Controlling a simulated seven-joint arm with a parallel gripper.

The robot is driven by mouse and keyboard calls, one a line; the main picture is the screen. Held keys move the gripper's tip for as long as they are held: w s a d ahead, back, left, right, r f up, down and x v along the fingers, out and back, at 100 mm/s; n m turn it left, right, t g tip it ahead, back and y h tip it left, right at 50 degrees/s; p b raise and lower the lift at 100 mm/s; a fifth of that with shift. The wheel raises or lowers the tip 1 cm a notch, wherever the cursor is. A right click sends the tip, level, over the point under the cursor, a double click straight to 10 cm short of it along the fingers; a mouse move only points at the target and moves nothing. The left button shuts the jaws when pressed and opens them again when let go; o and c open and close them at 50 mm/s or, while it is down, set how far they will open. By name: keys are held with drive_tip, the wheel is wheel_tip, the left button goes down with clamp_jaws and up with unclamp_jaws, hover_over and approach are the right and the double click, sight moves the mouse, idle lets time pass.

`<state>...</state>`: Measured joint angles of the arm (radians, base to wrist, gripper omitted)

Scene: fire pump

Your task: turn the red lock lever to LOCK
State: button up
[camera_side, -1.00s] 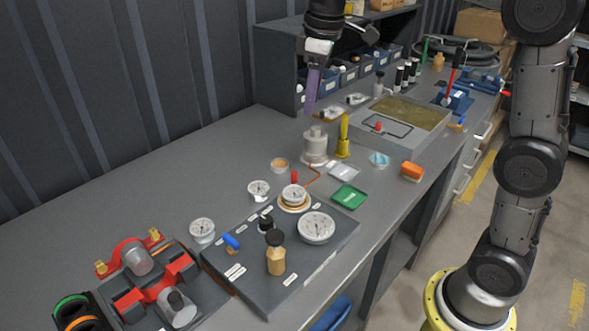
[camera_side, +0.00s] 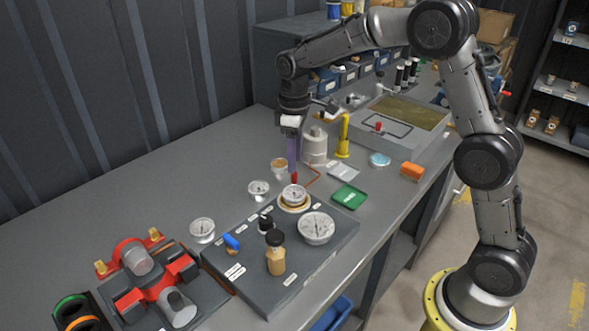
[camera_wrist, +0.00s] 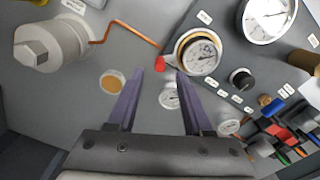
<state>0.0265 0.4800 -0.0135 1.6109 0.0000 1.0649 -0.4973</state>
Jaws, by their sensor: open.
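The red lock lever (camera_side: 294,178) is a small red piece at the back edge of the small gauge (camera_side: 294,194) with a tan rim, on the dark panel. In the wrist view the red lever (camera_wrist: 160,64) shows just beyond and between my fingertips, beside the gauge (camera_wrist: 198,54). My gripper (camera_side: 293,171) points down with purple fingers, above and behind the lever in the side view. In the wrist view my gripper (camera_wrist: 160,72) is open and empty. I cannot tell the exact height gap. The lever's LOCK marking is not readable.
A pale cylinder (camera_side: 315,146) with a copper tube (camera_side: 312,176) stands close to my gripper. A larger gauge (camera_side: 316,227), a black knob (camera_side: 266,220) and a blue lever (camera_side: 232,242) sit on the panel.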

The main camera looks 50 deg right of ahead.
sight(294, 181)
drive_tip(key=shift+f, duration=2)
drive_tip(key=shift+c, duration=0.2)
clamp_jaws()
